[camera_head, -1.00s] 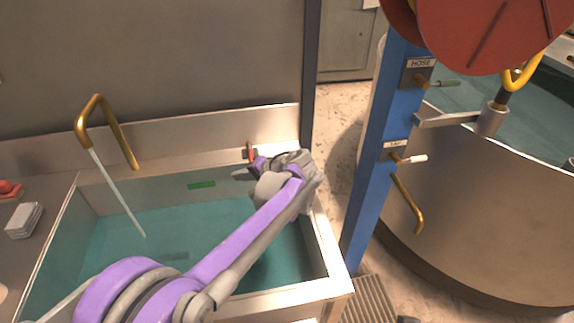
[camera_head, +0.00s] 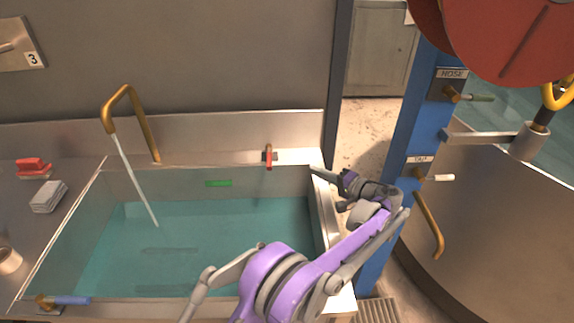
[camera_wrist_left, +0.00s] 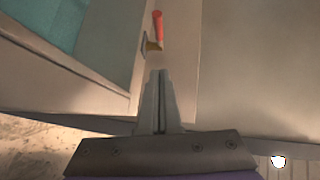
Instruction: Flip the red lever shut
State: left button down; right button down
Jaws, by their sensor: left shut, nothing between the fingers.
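The red lever (camera_head: 268,156) is on the sink's back ledge, with a brass base, and stands upright in the head view. In the left wrist view the red lever (camera_wrist_left: 158,28) is beyond my fingertips, a short gap away. My left gripper (camera_head: 314,171) is shut and empty, to the right of the lever and apart from it, over the sink's right back corner. Its closed fingers (camera_wrist_left: 159,75) point toward the lever in the wrist view. A brass spout (camera_head: 143,120) pours a thin stream into the sink. My right gripper does not show.
The sink (camera_head: 318,222) holds teal water. A blue post (camera_head: 408,125) with HOSE and TAP valves stands to the right, close to my left arm. A blue-handled valve (camera_head: 70,300) is at the sink's front left. Sponges (camera_head: 48,197) lie on the left counter.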

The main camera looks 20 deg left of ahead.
pick_arm(q)
send_near(269, 159)
jog(key=w+a, duration=0.2)
jog(key=w, duration=0.3)
jog(key=shift+s+a+f+p, duration=0.2)
jog(key=shift+s+a+f, duration=0.25)
jog(key=shift+a, duration=0.3)
jog(key=shift+s+a+f+p, duration=0.2)
jog(key=shift+s+a+f, duration=0.2)
jog(key=shift+a, duration=0.3)
jog(key=shift+s, duration=0.1)
